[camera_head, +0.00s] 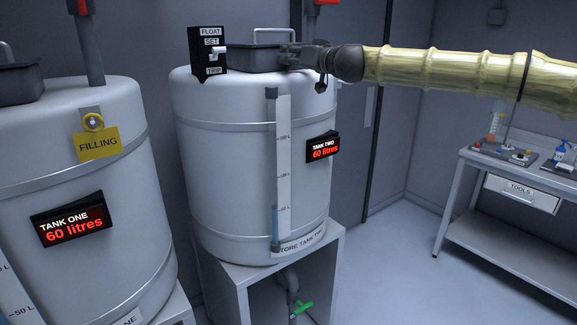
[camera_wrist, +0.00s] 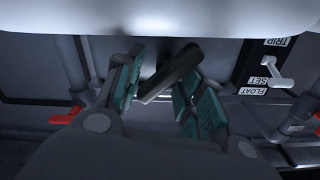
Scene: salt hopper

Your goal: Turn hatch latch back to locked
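The hatch (camera_head: 255,58) is a dark grey lid with a pale handle (camera_head: 273,31) on top of tank two. My gripper (camera_head: 296,54) is at its right edge, reaching in from the right. In the wrist view my gripper (camera_wrist: 163,92) has its two teal-padded fingers spread. A dark bar, apparently the hatch latch (camera_wrist: 175,72), lies tilted between them. A gap shows on its left side; its right side is close to the right finger, and I cannot tell if they touch. In the head view the gripper hides the latch.
A black float switch box (camera_head: 208,50) with a white toggle stands left of the hatch; it also shows in the wrist view (camera_wrist: 252,72). Tank two (camera_head: 225,160) reads 60 litres. A workbench (camera_head: 470,170) is at right.

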